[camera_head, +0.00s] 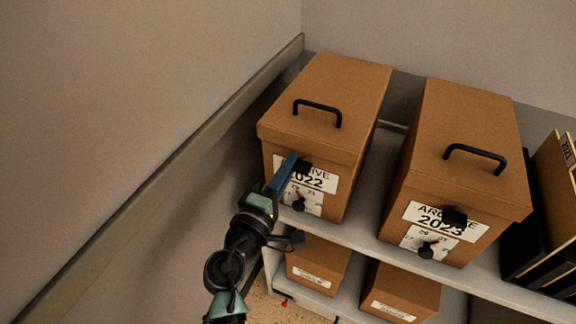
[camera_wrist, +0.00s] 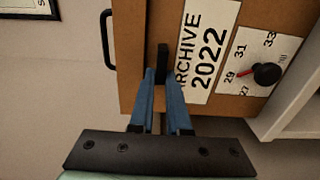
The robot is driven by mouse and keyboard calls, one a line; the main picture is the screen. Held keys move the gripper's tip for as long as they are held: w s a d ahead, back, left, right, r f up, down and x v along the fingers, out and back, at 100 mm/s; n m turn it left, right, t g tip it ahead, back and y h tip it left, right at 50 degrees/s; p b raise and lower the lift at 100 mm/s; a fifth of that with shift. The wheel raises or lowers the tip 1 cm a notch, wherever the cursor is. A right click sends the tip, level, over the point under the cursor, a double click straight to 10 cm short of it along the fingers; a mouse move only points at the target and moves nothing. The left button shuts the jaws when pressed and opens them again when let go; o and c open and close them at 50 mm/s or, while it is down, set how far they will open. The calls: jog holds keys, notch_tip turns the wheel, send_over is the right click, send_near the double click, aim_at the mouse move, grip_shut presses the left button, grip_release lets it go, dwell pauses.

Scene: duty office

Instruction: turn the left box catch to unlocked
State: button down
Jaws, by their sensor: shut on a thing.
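The left box (camera_head: 327,95) is a brown archive box labelled ARCHIVE 2022 on the upper shelf. Its catch (camera_wrist: 163,61) is a black bar on the front, seen beside the label in the wrist view; it also shows in the head view (camera_head: 305,166). My gripper (camera_wrist: 162,76) has its blue fingers closed around the catch's near end. In the head view my gripper (camera_head: 290,165) reaches the box front from below, and the fingers partly cover the label. Whether the catch reads locked or unlocked cannot be told.
A numbered dial with a black knob (camera_wrist: 267,74) sits beside the label. The ARCHIVE 2023 box (camera_head: 464,150) stands to the right with its own catch (camera_head: 454,216). Smaller boxes (camera_head: 318,262) sit on the lower shelf. A wall with a rail (camera_head: 170,169) is on the left.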

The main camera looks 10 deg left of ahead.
jog(key=shift+f, duration=0.1)
dwell(0.3)
jog(key=c, duration=0.9)
grip_release()
jog(key=shift+s, duration=0.1)
jog(key=shift+b+v, duration=0.5)
jog(key=shift+v, duration=5.95)
